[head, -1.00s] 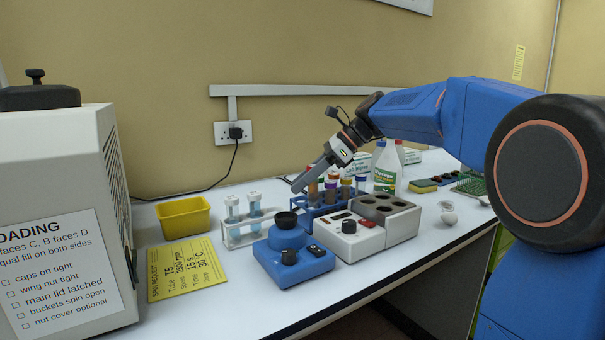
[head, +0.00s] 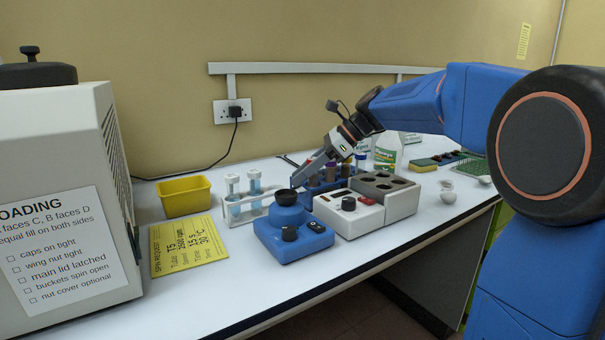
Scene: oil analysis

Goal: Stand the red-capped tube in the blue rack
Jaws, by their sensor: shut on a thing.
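My gripper (head: 299,181) reaches down and to the left, its tips at the left end of the blue rack (head: 313,189), behind the black cup of the blue mixer. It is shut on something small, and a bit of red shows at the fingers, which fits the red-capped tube. The tube's body is hidden by the fingers and the mixer, so I cannot tell whether its lower end is in the rack. Other tubes stand upright in the rack, one purple-capped (head: 330,167) and one blue-capped (head: 361,156).
The blue mixer (head: 290,241) and a grey heating block (head: 384,187) stand in front of the rack. A white rack (head: 236,216) with two pale-capped tubes, a yellow bin (head: 184,197) and a yellow card (head: 188,248) are to the left. A bottle (head: 388,153) stands behind.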

